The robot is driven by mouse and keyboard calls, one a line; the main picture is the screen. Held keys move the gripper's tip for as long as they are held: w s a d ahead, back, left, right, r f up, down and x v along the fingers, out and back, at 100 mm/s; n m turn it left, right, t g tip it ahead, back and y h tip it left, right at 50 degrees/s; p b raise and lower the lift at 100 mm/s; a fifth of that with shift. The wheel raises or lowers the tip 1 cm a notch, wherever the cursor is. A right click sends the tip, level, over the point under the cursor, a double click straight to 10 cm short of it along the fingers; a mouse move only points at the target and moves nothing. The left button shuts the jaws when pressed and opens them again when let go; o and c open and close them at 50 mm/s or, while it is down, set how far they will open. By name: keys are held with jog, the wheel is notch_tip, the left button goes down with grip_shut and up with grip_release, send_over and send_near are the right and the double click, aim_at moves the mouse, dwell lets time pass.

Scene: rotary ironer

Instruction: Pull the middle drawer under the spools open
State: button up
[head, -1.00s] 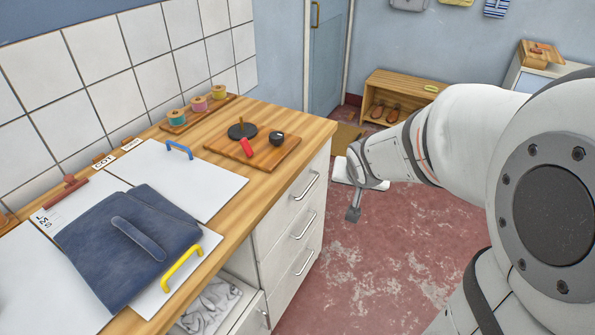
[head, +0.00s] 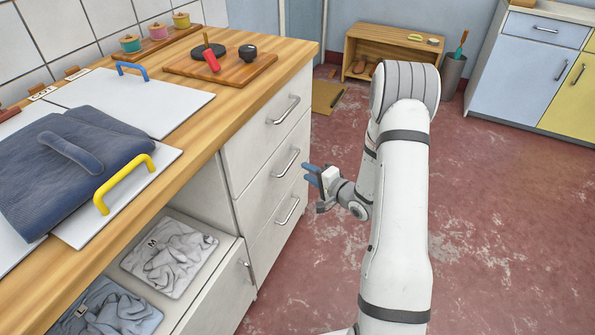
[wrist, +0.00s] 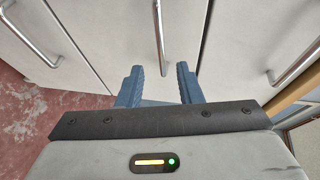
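A white column of three drawers stands under the counter end, beneath the spools (head: 155,31). The middle drawer (head: 262,187) is closed and has a metal bar handle (head: 287,163). My gripper (head: 308,174) is just right of that handle in the head view, its blue fingers pointing at the drawer fronts. In the wrist view my gripper (wrist: 159,82) is open and empty, and the middle handle (wrist: 159,38) lies ahead, in line with the gap between the fingers. The handle looks apart from the fingertips.
The top handle (head: 284,110) and bottom handle (head: 288,210) sit above and below. An open compartment with folded grey cloths (head: 170,257) is left of the drawers. A board with a red-handled tool (head: 211,61) lies on the counter. The red floor (head: 480,220) on the right is clear.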

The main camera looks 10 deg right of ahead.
jog(key=b+x, duration=0.1)
jog(key=x, duration=0.6)
jog(key=shift+a, duration=0.2)
jog(key=shift+w, duration=0.15)
grip_shut()
